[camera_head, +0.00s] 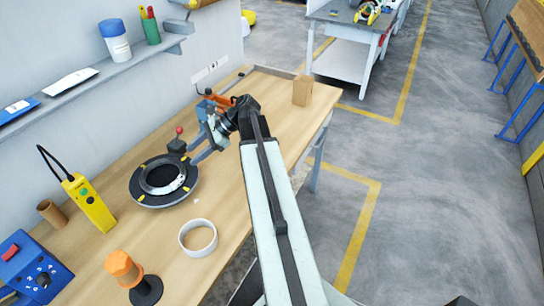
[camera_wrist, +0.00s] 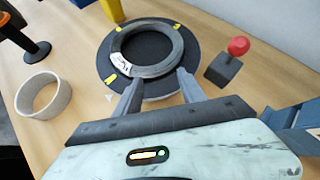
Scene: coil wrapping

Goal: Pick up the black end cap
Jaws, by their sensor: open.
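No separate black end cap stands out clearly. A dark ring (camera_head: 166,176) with a white label lies flat on a round black plate (camera_head: 140,196) with yellow marks. In the wrist view the ring (camera_wrist: 172,65) shows its open middle, with the plate (camera_wrist: 103,66) around it. My gripper (camera_head: 203,150) is at the near side of the plate in the wrist view, where its two grey fingers (camera_wrist: 160,84) are spread with nothing between them. The fingertips overlap the ring's near edge in that view; I cannot tell whether they touch it.
A red-knobbed black block (camera_wrist: 224,68) stands close beside the plate. A pale ring (camera_head: 198,238), an orange piece on a black stand (camera_head: 146,291), a yellow handset (camera_head: 90,203) and a blue control box (camera_head: 38,273) are also on the bench. A cardboard box (camera_head: 302,90) stands at the far end.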

